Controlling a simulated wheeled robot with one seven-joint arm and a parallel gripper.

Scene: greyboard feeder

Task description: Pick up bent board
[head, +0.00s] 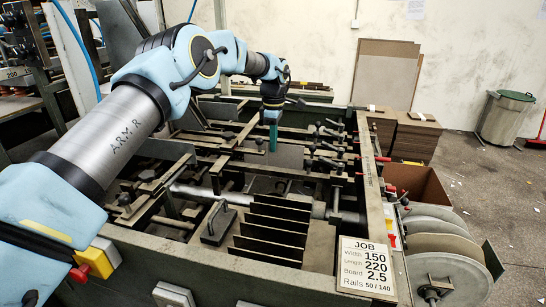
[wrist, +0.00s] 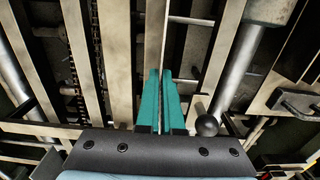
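In the wrist view the two fingers of my gripper (wrist: 160,72) are close together with a narrow gap. A thin pale edge (wrist: 164,45) runs on from between the fingertips; it may be the board's edge. Whether the fingers press on it is not clear.
Several dark upright plates (head: 270,237) stand at the front of the feeder. A job sign (head: 366,265) is on its front right corner. Rails, rods and a black knob (wrist: 207,126) crowd around my fingers. A grey bin (head: 505,117) stands on the floor at right.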

